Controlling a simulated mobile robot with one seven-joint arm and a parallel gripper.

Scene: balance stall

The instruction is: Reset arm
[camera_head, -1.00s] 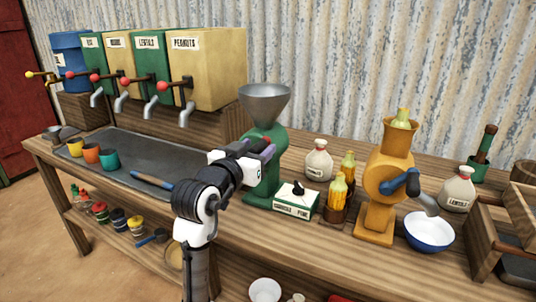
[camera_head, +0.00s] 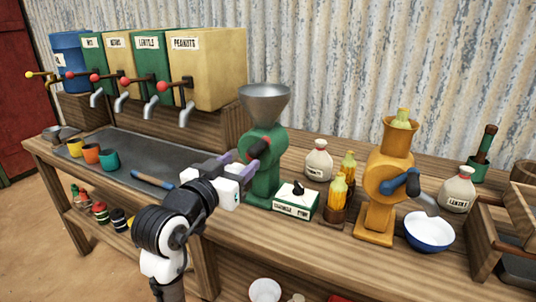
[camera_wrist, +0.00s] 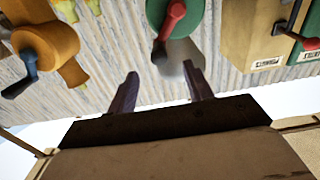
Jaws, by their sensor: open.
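My gripper (camera_head: 240,165) is open and empty in the head view, just left of the green grinder (camera_head: 265,165) and above the counter. I cannot tell whether a finger touches the grinder.
A green box (camera_head: 296,200), a sack (camera_head: 319,160), corn jars, an orange grinder (camera_head: 385,185) and a blue-white bowl (camera_head: 429,232) stand right of the green grinder. Dispensers (camera_head: 207,68) line the back left. Colored cups (camera_head: 92,153) and a blue-handled tool (camera_head: 152,180) rest on the grey tray.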

